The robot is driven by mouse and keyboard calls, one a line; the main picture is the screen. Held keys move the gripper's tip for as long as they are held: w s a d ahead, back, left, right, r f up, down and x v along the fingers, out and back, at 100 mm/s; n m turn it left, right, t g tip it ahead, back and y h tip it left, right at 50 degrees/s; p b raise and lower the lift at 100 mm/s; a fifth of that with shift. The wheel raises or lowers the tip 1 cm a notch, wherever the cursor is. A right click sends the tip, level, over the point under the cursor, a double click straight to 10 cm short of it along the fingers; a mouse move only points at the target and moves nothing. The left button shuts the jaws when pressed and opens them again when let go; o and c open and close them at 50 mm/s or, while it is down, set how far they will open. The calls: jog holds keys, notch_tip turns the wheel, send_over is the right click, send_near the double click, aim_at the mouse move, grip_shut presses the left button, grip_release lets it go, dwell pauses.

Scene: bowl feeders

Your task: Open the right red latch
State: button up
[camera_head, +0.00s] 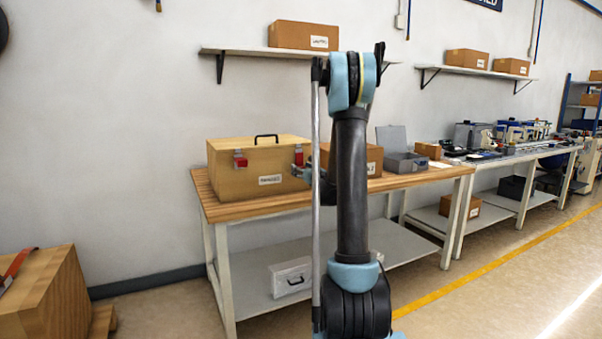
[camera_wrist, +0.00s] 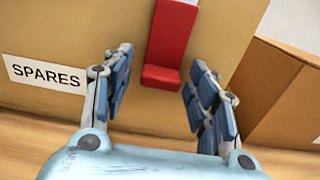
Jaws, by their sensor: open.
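A wooden box (camera_head: 247,165) with a black top handle stands on the workbench. It carries a left red latch (camera_head: 240,160) and a right red latch (camera_head: 299,157) on its front. In the wrist view the right red latch (camera_wrist: 169,45) lies flat against the box front (camera_wrist: 60,35), with a red lip at its lower end. My gripper (camera_wrist: 158,95) is open, with one blue-padded finger on each side of the latch's lower end. The fingers look apart from the latch. In the head view my gripper (camera_head: 303,174) is at the box's right front, partly hidden by my arm.
The workbench (camera_head: 225,205) has a brown cardboard box (camera_head: 374,160) right of the wooden box, also in the wrist view (camera_wrist: 270,90). A grey open case (camera_head: 405,162) stands farther right. A wall shelf (camera_head: 260,52) hangs above.

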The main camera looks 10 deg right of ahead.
jog(key=shift+w, duration=0.15)
grip_shut()
